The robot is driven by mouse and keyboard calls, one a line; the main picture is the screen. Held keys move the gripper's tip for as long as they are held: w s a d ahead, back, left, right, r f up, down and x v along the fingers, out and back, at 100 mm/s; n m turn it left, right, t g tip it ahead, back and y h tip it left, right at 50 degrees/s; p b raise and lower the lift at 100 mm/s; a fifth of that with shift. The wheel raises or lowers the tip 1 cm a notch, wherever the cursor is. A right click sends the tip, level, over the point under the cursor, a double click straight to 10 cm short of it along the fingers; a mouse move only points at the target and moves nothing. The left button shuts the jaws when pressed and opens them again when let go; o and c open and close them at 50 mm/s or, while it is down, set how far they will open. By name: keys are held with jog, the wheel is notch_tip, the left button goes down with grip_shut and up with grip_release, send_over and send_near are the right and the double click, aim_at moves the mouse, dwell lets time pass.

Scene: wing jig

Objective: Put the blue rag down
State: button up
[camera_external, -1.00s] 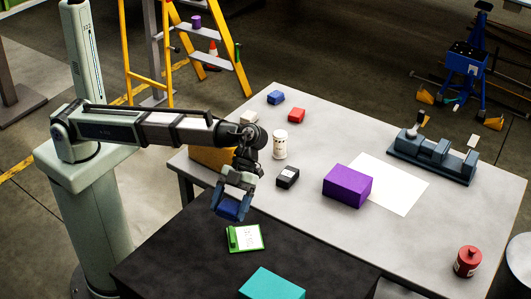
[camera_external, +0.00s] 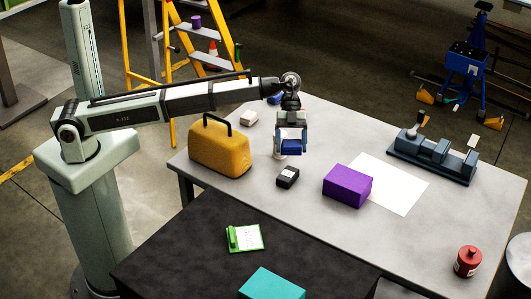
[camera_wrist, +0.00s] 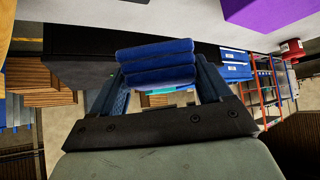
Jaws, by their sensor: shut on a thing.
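The blue rag (camera_external: 291,147) is a folded dark blue block held in my gripper (camera_external: 291,143), above the light grey table (camera_external: 425,245). In the wrist view the rag (camera_wrist: 156,63) shows as a layered blue bundle clamped between the two fingers of my gripper (camera_wrist: 158,75). The gripper is shut on it. In the external view the rag and gripper cover most of the white canister behind them.
A yellow bag (camera_external: 220,147) stands left on the table. A black box (camera_external: 288,177), a purple box (camera_external: 347,186) and a white sheet (camera_external: 400,185) lie nearby. A dark table (camera_external: 180,262) in front holds a green-and-white clipboard (camera_external: 245,238) and a teal box (camera_external: 272,284). The grey table's right front is mostly clear.

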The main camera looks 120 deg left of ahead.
jog(key=s+a+f+n+t+y, duration=0.1)
jog(key=s+a+n, duration=0.1)
jog(key=a, duration=1.1)
jog(key=s+a+f+n+t+y, duration=0.1)
jog(key=s+a+n, duration=0.1)
jog(key=a, duration=1.1)
jog(key=w+a+f+n+t+y, duration=0.1)
jog(key=w+a+n+y, duration=0.15)
jog(key=w+a, duration=0.4)
jog(key=shift+h, duration=0.25)
jog(key=shift+s+a+f, duration=0.2)
jog(key=shift+f, duration=1.4)
jog(key=shift+s+a+f, duration=0.15)
jog(key=shift+s+f, duration=0.05)
jog(key=shift+f, duration=1.35)
jog(key=shift+s+a+f, duration=0.2)
jog(key=shift+f, duration=1.4)
jog(key=shift+f, duration=0.1)
jog(key=o, duration=1.1)
jog(key=v, duration=1.2)
